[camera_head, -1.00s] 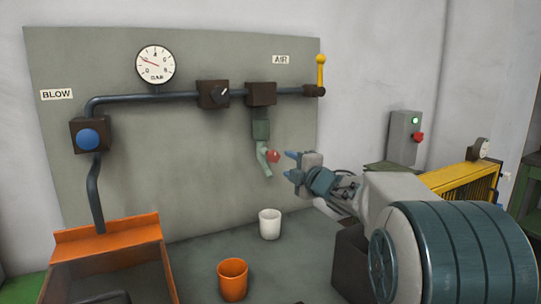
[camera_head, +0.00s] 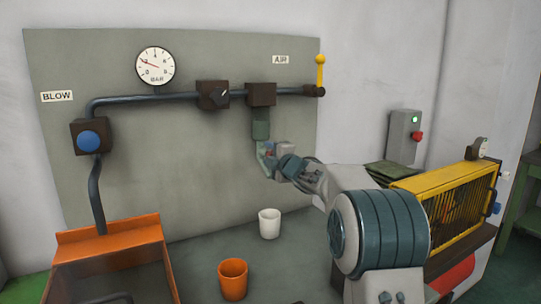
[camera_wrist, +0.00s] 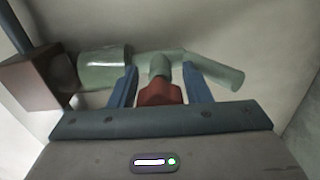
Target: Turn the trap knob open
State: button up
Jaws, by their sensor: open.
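The red trap knob (camera_wrist: 160,93) sits on a short stem on the green trap and outlet pipe (camera_wrist: 215,70). In the wrist view my gripper (camera_wrist: 160,85) is open, with one blue finger on each side of the knob. I cannot tell whether either finger touches it. In the head view my gripper (camera_head: 268,155) is at the trap (camera_head: 261,130), below the dark block on the air line, and mostly hides the knob.
A white cup (camera_head: 269,224) and an orange cup (camera_head: 232,280) stand on the bench below. A yellow-handled valve (camera_head: 320,75), a selector block (camera_head: 213,95) and a gauge (camera_head: 155,67) are on the panel. A yellow guard (camera_head: 455,195) stands at right.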

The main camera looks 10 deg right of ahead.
jog(key=c, duration=0.7)
jog(key=shift+m+p, duration=0.3)
jog(key=m+p, duration=0.2)
jog(key=m, duration=0.1)
jog(key=shift+m+p, duration=0.3)
jog(key=m+p, duration=0.3)
jog(key=m, duration=0.2)
jog(key=shift+m, duration=0.3)
jog(key=m+p, duration=0.2)
jog(key=m, duration=0.2)
jog(key=shift+a+f+p, duration=0.1)
jog(key=shift+f+p, duration=0.05)
jog(key=shift+p, duration=0.2)
jog(key=shift+f+m+p, duration=0.1)
jog(key=shift+m+p, duration=0.7)
jog(key=shift+m, duration=1.2)
jog(key=shift+a, duration=0.1)
